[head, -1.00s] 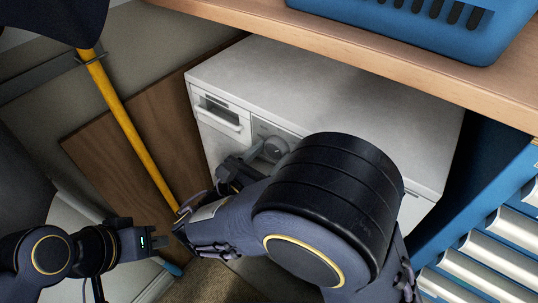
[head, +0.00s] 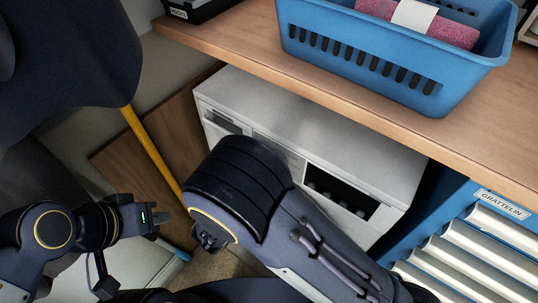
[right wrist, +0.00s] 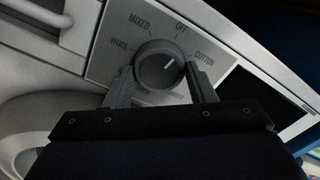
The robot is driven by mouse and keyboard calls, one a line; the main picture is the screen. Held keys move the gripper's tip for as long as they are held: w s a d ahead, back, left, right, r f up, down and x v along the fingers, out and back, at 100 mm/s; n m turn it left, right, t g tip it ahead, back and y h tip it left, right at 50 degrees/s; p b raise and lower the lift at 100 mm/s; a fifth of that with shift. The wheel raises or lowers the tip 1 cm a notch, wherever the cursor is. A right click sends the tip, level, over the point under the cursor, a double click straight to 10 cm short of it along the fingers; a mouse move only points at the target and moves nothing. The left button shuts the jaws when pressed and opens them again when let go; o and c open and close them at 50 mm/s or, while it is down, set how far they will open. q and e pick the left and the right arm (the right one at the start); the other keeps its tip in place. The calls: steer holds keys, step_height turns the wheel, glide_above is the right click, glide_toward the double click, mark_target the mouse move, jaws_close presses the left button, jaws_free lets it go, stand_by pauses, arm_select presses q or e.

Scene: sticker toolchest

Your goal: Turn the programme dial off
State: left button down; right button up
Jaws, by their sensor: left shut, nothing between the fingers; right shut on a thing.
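My right gripper (right wrist: 160,78) is shut on the dial, one finger on each side. In the head view my right arm hides the dial and that gripper. My left gripper (head: 162,217) is shut and empty, left of the machine and apart from it.
A wooden worktop (head: 270,62) runs above the machine and carries a blue basket (head: 385,58) with a pink roll. A blue tool chest (head: 455,205) with silver drawer handles stands at the right. A yellow pole (head: 150,152) leans at the left.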

steer(key=shift+n+p, duration=1.05)
steer(key=shift+n, duration=0.05)
steer(key=o, duration=1)
steer(key=v, duration=0.8)
